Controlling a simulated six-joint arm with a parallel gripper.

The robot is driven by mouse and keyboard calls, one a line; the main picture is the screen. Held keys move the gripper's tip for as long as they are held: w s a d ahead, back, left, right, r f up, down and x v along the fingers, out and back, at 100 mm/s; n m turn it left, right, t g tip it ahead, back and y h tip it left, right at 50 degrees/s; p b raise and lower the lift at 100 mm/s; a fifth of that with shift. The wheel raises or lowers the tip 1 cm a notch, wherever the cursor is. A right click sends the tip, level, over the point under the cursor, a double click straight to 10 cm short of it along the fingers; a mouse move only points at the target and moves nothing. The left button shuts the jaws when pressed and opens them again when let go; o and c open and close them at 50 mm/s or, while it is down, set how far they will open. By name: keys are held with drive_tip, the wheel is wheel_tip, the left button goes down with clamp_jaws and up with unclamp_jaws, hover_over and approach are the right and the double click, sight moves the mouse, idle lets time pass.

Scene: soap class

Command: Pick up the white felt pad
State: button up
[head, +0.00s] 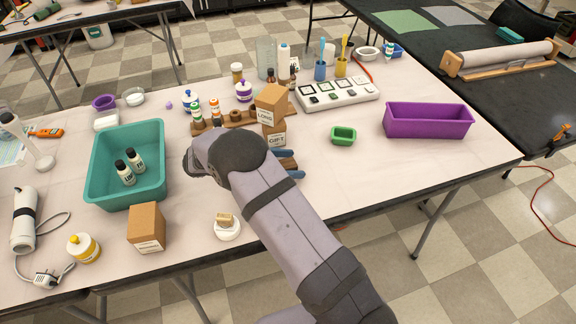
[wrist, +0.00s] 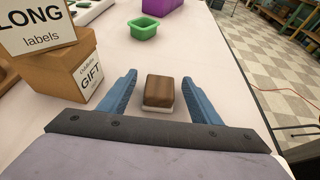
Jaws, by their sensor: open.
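A brown block with a white layer along its bottom sits on the table in the wrist view; the white layer, which looks like the white felt pad (wrist: 158,109), is mostly covered by the brown block (wrist: 163,88). My gripper (wrist: 167,96) is open, with one blue finger on each side of the block and a gap at each side. In the head view my gripper (head: 286,166) is low over the table, partly hidden by my arm, and a bit of the brown block (head: 290,163) shows between the fingers.
Two stacked cardboard boxes, the LONG labels box (wrist: 38,28) and the GIFT box (wrist: 70,77), stand close to the left finger. A green tray (wrist: 144,28) and a purple bin (head: 428,120) lie beyond. Table right of the block is clear to its edge.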

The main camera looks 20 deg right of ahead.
sight(288, 163)
drive_tip(key=c, duration=1.1)
drive_tip(key=shift+c, duration=0.2)
wheel_tip(288, 163, up, 10)
drive_tip(key=shift+r, duration=0.1)
